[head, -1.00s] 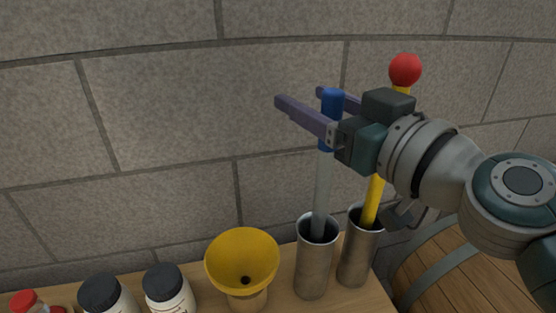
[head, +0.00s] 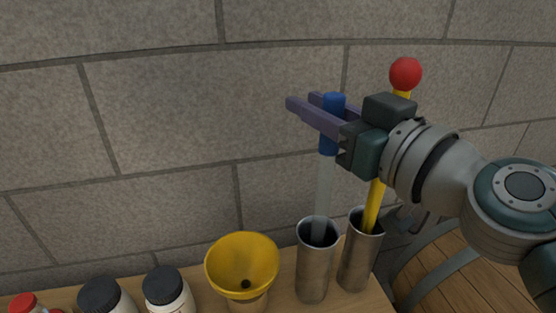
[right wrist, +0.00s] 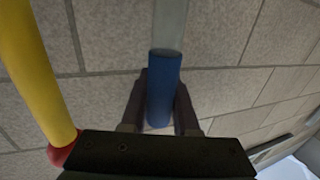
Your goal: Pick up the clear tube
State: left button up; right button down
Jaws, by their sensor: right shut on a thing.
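The clear tube (head: 324,190) has a blue top part (head: 328,151) and stands nearly upright, its lower end inside a metal cup (head: 314,268). My right gripper (head: 308,103) is shut on the blue part, with a purple finger on either side of it. In the right wrist view, the blue part (right wrist: 163,88) sits between the two dark fingers, and the clear length (right wrist: 168,25) runs away from it. The tube's lower end is hidden in the cup. My left gripper is not in view.
A yellow rod (head: 373,205) with a red ball (head: 405,73) stands in a second metal cup (head: 357,265), close behind my right gripper. A yellow funnel (head: 242,262) and dark-lidded jars (head: 165,288) stand left. A barrel (head: 460,285) is at right, a stone wall (head: 150,120) behind.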

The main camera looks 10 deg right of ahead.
jog(key=shift+r, duration=0.1)
notch_tip(320, 180, up, 20)
jog(key=p, duration=0.7)
